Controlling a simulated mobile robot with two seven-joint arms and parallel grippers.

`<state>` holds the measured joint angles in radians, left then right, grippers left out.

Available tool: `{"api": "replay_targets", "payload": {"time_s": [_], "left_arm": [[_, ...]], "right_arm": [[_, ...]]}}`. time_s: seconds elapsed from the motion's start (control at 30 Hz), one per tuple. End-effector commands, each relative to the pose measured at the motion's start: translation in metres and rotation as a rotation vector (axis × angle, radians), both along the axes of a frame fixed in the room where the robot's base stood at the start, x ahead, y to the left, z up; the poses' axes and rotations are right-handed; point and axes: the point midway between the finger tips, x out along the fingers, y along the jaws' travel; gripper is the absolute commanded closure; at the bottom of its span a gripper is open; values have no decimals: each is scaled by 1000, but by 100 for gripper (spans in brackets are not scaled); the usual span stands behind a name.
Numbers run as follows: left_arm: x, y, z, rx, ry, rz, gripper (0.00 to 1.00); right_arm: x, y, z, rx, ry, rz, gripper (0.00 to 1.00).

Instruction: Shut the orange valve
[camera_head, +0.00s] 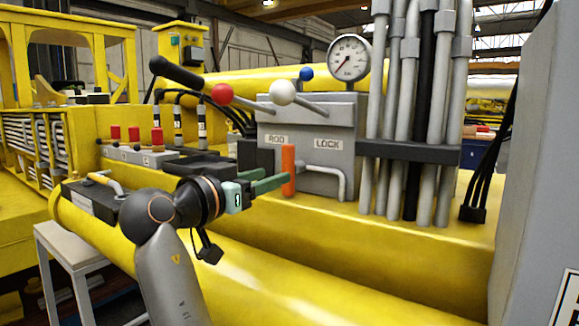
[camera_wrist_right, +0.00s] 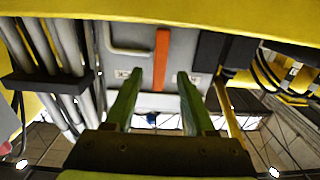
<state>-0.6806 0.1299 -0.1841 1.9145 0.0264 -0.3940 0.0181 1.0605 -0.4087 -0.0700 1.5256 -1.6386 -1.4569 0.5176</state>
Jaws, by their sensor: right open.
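The orange valve handle (camera_head: 288,170) stands upright on the front of the grey control box (camera_head: 322,180), below and between the ROD and LOCK labels. My right gripper (camera_head: 275,178) comes from the left, its green fingers open and empty, with the tips close to the handle. In the right wrist view, the orange handle (camera_wrist_right: 161,60) lies in line with the gap between the two open fingers (camera_wrist_right: 160,76). Neither finger visibly grips it. I cannot tell how far the handle reaches between the fingertips. My left gripper is not in view.
A bent grey pipe (camera_head: 340,178) sits right of the handle. Levers with red (camera_head: 222,93), white (camera_head: 282,92) and blue (camera_head: 306,73) knobs and a gauge (camera_head: 349,57) are above. Vertical grey pipes (camera_head: 405,120) stand right. A yellow boom (camera_head: 300,270) runs below.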

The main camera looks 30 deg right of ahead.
Motion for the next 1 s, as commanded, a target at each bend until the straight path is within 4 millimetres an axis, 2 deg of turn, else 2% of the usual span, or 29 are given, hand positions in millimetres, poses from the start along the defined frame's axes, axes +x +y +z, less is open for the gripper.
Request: {"api": "replay_targets", "payload": {"time_s": [0.1, 0.3, 0.5, 0.77, 1.0], "left_arm": [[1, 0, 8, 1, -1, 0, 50], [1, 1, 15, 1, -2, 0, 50], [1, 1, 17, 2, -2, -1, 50], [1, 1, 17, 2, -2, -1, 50], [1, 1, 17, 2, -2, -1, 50]], "right_arm": [[9, -24, 2, 1, 1, -2, 45], [22, -53, 1, -1, 1, -1, 45], [27, -66, 0, 0, 0, 1, 45], [28, -67, 0, -1, -1, 2, 45], [28, -67, 0, 0, 0, 2, 70]]}}
